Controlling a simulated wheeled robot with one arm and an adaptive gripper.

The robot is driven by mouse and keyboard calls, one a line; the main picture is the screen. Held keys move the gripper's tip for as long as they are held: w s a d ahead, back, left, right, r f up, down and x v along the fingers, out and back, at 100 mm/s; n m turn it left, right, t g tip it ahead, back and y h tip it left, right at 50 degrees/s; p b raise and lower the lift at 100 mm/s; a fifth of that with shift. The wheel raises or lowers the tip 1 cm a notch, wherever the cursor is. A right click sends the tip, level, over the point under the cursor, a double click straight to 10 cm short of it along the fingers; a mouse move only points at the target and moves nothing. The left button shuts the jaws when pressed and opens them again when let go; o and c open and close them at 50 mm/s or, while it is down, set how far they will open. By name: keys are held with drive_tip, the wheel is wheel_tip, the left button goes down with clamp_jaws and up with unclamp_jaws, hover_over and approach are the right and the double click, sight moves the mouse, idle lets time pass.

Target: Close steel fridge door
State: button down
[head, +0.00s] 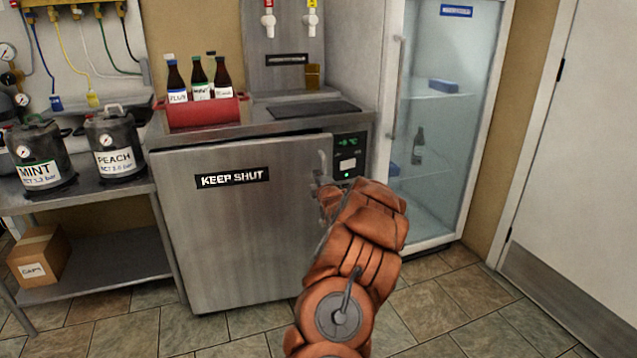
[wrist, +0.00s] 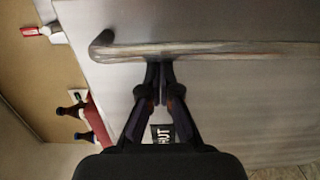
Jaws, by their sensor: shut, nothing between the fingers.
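The steel fridge door (head: 240,235), with a black KEEP SHUT label (head: 232,178), is at or near closed in the head view; I cannot tell whether a narrow gap is left at its right edge. Its bar handle (head: 322,162) is at the upper right of the door, and my arm hides the lower part. In the wrist view the handle (wrist: 220,50) runs across the top. My gripper (head: 327,192) is shut and empty, with its fingertips (wrist: 160,72) at the handle; I cannot tell whether they touch. The door face (wrist: 240,105) fills much of the wrist view.
A control panel (head: 349,155) is right of the door. A red crate (head: 205,113) of bottles stands on the counter. A glass-door fridge (head: 440,120) stands right. Kegs (head: 115,145) and a box (head: 38,257) sit on the left rack. The tiled floor (head: 450,300) is clear.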

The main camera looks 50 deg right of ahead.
sight(313, 169)
drive_tip(key=shift+x, duration=1.55)
